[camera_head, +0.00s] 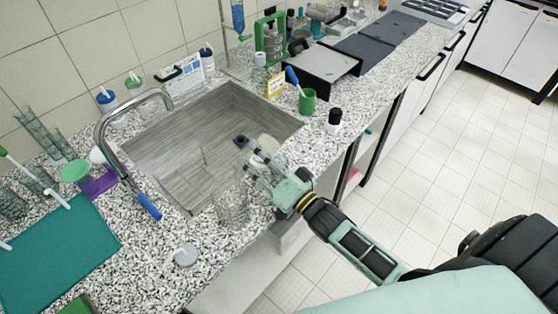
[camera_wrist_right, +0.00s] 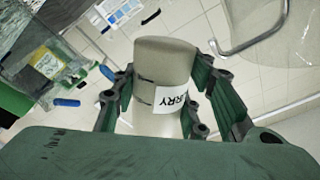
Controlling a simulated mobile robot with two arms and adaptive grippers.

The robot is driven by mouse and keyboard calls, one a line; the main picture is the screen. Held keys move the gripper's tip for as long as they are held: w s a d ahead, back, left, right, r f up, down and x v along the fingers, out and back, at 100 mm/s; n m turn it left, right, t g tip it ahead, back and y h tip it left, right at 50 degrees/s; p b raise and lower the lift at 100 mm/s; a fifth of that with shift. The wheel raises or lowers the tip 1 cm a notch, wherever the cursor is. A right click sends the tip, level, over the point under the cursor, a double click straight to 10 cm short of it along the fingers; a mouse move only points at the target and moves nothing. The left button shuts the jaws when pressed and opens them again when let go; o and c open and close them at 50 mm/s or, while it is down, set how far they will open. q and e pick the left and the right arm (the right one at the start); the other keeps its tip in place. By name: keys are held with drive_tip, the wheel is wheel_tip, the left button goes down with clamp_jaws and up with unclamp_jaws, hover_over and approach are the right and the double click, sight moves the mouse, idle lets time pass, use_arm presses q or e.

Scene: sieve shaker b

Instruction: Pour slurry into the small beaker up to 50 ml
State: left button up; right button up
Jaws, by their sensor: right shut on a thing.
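My right gripper (camera_head: 262,164) comes in from the lower right and is over the sink's front right edge. It is shut on a beige slurry container (camera_head: 265,144). In the right wrist view the slurry container (camera_wrist_right: 165,78) sits between the fingers, with a white label reading "RRY" partly hidden. Its contents and fill level do not show. A clear glass beaker (camera_head: 232,205) stands on the speckled counter at the sink's front edge, just left of and below the gripper; its markings are too faint to read. My left gripper is not in view.
The sink (camera_head: 160,150) has a curved tap (camera_head: 105,122) on its left. A round white lid (camera_head: 186,255) lies on the front counter. A green cup (camera_head: 308,102) and a black-capped bottle (camera_head: 334,122) stand right of the sink. A teal mat (camera_head: 60,255) lies at left.

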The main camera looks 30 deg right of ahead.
drive_tip(key=shift+r+m, duration=0.2)
drive_tip(key=shift+m, duration=0.4)
idle(0.7)
drive_tip(key=shift+f+m+t+h+b, duration=0.3)
drive_tip(key=shift+m+b, duration=0.3)
drive_tip(key=shift+m, duration=0.3)
drive_tip(key=shift+f+m+t+h+b, duration=0.1)
drive_tip(key=shift+f+m+h+b, duration=0.2)
drive_tip(key=shift+m+b, duration=0.45)
drive_tip(key=shift+f+m+t+h+b, duration=0.2)
drive_tip(key=shift+m+h+b, duration=0.25)
drive_tip(key=shift+m, duration=0.6)
idle(4.0)
